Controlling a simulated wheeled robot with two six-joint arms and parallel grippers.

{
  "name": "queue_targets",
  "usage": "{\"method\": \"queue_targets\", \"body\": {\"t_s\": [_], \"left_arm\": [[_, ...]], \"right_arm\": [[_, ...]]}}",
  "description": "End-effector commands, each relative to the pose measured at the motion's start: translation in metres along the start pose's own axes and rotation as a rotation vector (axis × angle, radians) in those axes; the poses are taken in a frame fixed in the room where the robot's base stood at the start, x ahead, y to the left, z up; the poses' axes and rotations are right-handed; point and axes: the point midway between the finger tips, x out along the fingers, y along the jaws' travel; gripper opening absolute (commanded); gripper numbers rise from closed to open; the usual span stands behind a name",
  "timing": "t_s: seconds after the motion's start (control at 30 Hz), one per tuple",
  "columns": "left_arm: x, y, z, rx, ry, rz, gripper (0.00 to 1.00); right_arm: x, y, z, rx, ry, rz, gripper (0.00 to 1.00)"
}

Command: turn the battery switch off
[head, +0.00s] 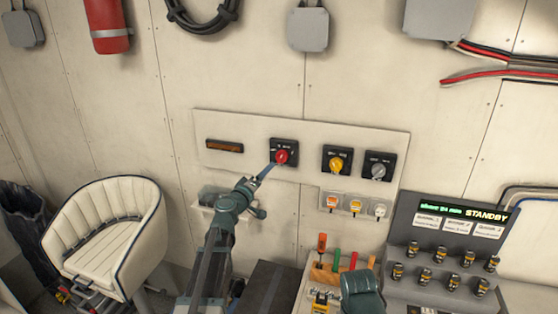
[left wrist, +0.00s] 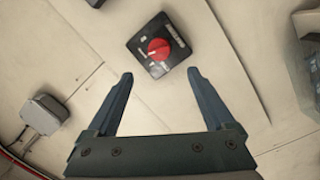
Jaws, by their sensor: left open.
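The red rotary switch (head: 281,156) sits on a black square plate on the white wall panel. Its lettering is too small to read in the head view. In the left wrist view the red knob (left wrist: 159,48) shows a pale pointer mark toward the picture's left. My left gripper (head: 267,172) is just below and left of the red knob in the head view. In the left wrist view my left gripper (left wrist: 160,73) is open and empty, its fingertips apart and short of the knob. My right gripper does not show.
A yellow rotary switch (head: 337,164) and a grey one (head: 378,171) sit to the right on the same panel (head: 305,125). An amber bar (head: 224,146) is on the left. Below stand a tool rack (head: 343,270), a control console (head: 440,250) and a white seat (head: 112,225).

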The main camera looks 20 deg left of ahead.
Motion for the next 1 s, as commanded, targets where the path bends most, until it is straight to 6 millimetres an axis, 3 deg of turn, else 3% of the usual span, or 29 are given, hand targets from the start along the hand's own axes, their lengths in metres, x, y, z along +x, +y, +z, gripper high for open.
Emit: {"method": "queue_targets", "body": {"t_s": [0.53,0.7,0.93,1.0], "left_arm": [[0.106,0.0,0.0,0.0,-0.002,0.001,0.87],[0.118,0.0,0.0,0.0,-0.001,0.0,0.87],[0.118,0.0,0.001,0.0,-0.001,0.0,0.87],[0.118,0.0,0.001,0.0,-0.001,0.0,0.78]], "right_arm": [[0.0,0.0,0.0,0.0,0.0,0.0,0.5],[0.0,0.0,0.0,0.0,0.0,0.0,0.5],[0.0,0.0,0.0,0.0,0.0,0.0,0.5],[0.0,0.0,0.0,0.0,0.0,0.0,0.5]]}}
